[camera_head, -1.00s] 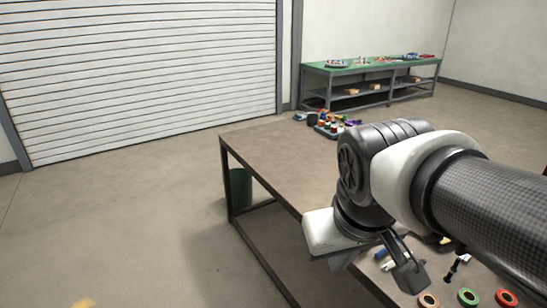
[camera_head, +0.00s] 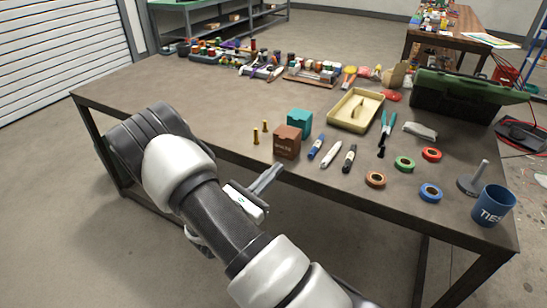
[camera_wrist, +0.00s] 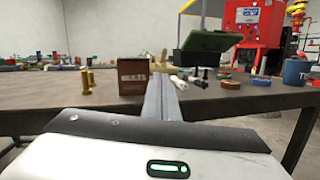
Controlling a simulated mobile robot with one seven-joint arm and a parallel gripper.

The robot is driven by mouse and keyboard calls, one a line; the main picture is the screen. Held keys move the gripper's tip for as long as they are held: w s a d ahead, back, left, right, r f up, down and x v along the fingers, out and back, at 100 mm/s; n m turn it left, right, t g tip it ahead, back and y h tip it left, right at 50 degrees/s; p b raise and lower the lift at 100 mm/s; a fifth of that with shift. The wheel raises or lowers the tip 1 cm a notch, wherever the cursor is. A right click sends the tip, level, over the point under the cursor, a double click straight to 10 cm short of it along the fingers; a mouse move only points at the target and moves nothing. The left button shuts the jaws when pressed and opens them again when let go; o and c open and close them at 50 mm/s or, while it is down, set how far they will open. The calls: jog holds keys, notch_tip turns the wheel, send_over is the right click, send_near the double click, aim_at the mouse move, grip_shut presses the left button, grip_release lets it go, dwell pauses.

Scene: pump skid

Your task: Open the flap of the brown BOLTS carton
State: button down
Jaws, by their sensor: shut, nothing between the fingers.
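The brown BOLTS carton (camera_head: 286,146) stands upright near the front edge of the table. Its top (camera_head: 287,131) looks closed, though the flap's edge is too small to make out. In the wrist view the carton (camera_wrist: 132,78) stands just left of my fingers, with its lettered face towards me. My gripper (camera_head: 272,175) is shut and empty, in front of the carton and slightly below its top in the picture. In the wrist view the shut fingers (camera_wrist: 161,92) point towards the table; I cannot tell whether they touch the carton.
A teal box (camera_head: 299,122) stands right behind the carton. Brass bolts (camera_head: 256,137) stand to its left; a blue marker (camera_head: 316,146) and other pens lie to its right. A tan tray (camera_head: 355,111) is behind. The table's left part (camera_head: 160,90) is clear.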

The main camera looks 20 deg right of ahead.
aim_at(286, 132)
notch_tip(286, 132, down, 5)
jog(key=w+a+n+t+y, duration=0.2)
jog(key=n+t, duration=0.2)
jog(key=b+x, duration=0.2)
jog(key=x, duration=0.6)
jog(key=shift+w+d, duration=0.25)
jog(key=shift+w, duration=0.1)
jog(key=r, duration=0.3)
jog(key=shift+w+d+r, duration=0.2)
jog(key=shift+w, duration=0.05)
jog(key=shift+r, duration=0.45)
jog(key=shift+r+p, duration=0.15)
jog(key=shift+p, duration=0.15)
